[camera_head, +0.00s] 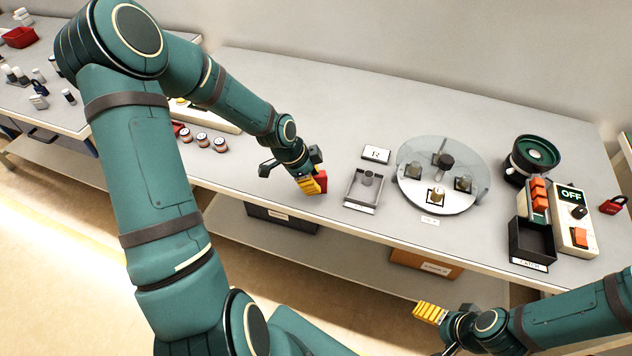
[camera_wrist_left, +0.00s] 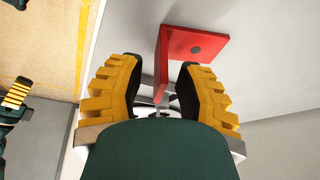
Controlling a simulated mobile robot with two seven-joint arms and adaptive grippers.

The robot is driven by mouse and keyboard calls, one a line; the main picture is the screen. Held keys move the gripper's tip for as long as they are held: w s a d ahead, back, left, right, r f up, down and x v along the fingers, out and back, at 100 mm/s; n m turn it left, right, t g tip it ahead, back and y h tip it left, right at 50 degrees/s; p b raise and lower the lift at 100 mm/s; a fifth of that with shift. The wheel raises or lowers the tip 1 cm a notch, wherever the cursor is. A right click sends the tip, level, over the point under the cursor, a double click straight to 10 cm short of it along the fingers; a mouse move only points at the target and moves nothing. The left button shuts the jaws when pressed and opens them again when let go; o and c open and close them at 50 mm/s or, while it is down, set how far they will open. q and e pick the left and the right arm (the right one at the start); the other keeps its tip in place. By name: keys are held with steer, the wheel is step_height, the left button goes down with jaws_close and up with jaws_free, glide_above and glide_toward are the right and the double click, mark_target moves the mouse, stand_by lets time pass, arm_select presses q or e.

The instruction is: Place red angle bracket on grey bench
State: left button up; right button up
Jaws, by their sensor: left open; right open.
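The red angle bracket (camera_head: 322,180) is at the front edge of the grey bench (camera_head: 290,95), beside my left gripper (camera_head: 311,183). In the left wrist view the bracket (camera_wrist_left: 193,46) shows a flat plate with a dark round hole and an upright flange. The flange reaches down between the open yellow fingers of my left gripper (camera_wrist_left: 160,92). A gap shows on the right side; contact on the left is unclear. The bracket appears to rest on the bench. My right gripper (camera_head: 430,313) is off the bench's front edge, open and empty.
Right of the bracket are a small grey tray (camera_head: 361,199), a label card (camera_head: 376,154) and a round clear-topped turntable (camera_head: 455,200). Further right stand a green bowl feeder (camera_head: 534,155), a dark bin (camera_head: 531,240) and a switch box (camera_head: 572,218). The bench's back middle is clear.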

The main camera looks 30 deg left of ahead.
arm_select(q)
steer(key=p+v, duration=0.3)
steer(key=v, duration=0.6)
steer(key=d+f+n, duration=0.1)
steer(key=d+f, duration=0.2)
steer(key=d, duration=0.1)
steer(key=d+f+n+h, duration=0.1)
steer(key=d+f+n, duration=0.1)
steer(key=d, duration=0.3)
steer(key=s+d+f+n, duration=0.1)
steer(key=d+f+n, duration=0.1)
steer(key=d, duration=0.3)
steer(key=shift+s+d+f+h, duration=0.1)
steer(key=shift+d+f+h, duration=0.15)
steer(key=shift+f, duration=0.55)
steer(key=s+d+f+n+g, duration=0.1)
steer(key=s+d+f+n, duration=0.6)
steer(key=s+d, duration=0.1)
steer(key=shift+s+d+f+y, duration=0.35)
steer(key=shift+d+y, duration=0.1)
steer(key=shift+d, duration=0.3)
